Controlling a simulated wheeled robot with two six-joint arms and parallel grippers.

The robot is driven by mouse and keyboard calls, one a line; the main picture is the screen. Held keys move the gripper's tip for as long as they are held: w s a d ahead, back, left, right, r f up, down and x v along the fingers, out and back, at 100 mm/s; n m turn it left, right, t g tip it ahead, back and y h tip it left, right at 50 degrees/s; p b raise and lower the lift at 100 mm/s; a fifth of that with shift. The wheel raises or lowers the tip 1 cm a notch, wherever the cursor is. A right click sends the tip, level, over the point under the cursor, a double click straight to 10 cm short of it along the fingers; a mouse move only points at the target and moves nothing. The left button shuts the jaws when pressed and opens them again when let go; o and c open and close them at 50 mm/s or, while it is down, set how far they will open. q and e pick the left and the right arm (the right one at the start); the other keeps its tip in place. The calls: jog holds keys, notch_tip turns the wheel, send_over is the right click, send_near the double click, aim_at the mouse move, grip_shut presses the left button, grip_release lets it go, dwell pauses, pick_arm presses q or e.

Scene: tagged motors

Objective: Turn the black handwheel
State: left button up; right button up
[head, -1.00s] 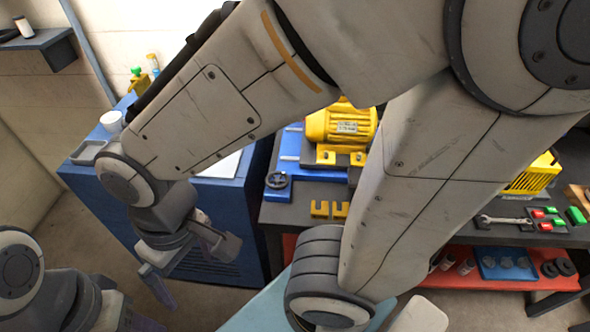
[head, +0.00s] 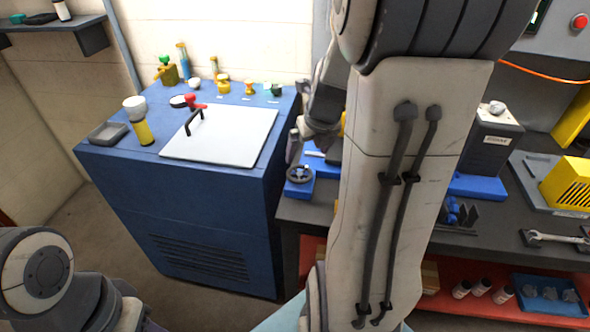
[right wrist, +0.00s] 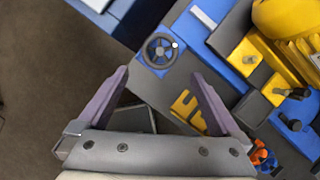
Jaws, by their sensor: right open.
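The black handwheel (head: 299,173) sits on a blue base at the left end of the dark workbench. In the right wrist view the handwheel (right wrist: 160,50), with spokes and a pale knob on its rim, lies beyond my fingertips. My right gripper (head: 293,147) is just above and behind it in the head view, partly hidden by my arm. In the right wrist view its purple fingers (right wrist: 160,74) are wide apart with nothing between them, and apart from the wheel. My left arm's end shows at the lower left; its gripper is mostly cut off by the frame edge.
A blue cabinet (head: 205,212) with a white panel, bottles and a cup stands left of the bench. Yellow brackets (right wrist: 187,108) and a yellow motor (right wrist: 285,18) are close to the wheel in the right wrist view. A red lower shelf (head: 470,305) runs underneath.

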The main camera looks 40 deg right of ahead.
aim_at(300, 173)
jog(key=b+x, duration=0.3)
jog(key=x, duration=0.7)
jog(key=shift+f, duration=0.15)
jog(key=c, duration=1)
